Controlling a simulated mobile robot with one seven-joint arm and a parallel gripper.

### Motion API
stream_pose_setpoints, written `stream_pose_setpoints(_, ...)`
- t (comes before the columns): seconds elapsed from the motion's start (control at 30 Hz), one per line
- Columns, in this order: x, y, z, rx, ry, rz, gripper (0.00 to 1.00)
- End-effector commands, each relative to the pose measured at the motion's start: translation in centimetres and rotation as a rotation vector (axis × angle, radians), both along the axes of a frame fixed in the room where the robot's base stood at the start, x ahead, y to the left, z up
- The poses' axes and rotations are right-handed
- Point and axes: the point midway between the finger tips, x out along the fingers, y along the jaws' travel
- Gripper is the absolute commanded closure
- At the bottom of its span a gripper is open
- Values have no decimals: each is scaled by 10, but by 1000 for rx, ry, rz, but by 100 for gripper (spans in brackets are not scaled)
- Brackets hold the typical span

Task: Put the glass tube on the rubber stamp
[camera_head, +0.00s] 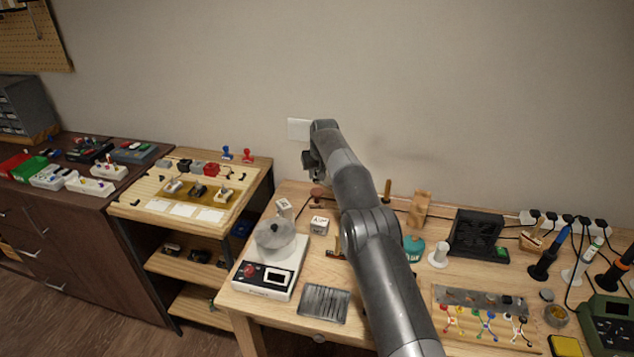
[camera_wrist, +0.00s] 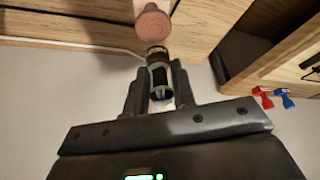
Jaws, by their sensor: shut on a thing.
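My gripper (camera_wrist: 160,80) is shut on the glass tube (camera_wrist: 157,56), a short see-through cylinder with dark patches, held between the fingers in the wrist view. Just beyond the tube's end is a round, reddish-brown top (camera_wrist: 153,24), which looks like the rubber stamp's knob. In the head view this brown piece (camera_head: 318,191) stands at the back of the wooden bench, below my gripper (camera_head: 312,172). The tube appears apart from it; the exact gap cannot be told. The tube cannot be made out in the head view.
White dice-like blocks (camera_head: 319,225), a scale (camera_head: 262,279) with a grey round object and a slotted metal tray (camera_head: 323,303) are on the bench nearby. A teal object (camera_head: 413,248) is right of my arm. The wall is close behind. Red (camera_head: 247,156) and blue pieces (camera_head: 227,153) stand on the left shelf.

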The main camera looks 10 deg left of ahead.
Motion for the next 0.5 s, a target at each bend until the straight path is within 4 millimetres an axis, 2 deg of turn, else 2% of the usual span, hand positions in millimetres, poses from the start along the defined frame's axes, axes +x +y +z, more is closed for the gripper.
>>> stream_pose_setpoints(0.27,-1,-1,-37,-1,3,-1,89)
stream_pose_setpoints(0.5,0,-1,-39,0,1,-1,89)
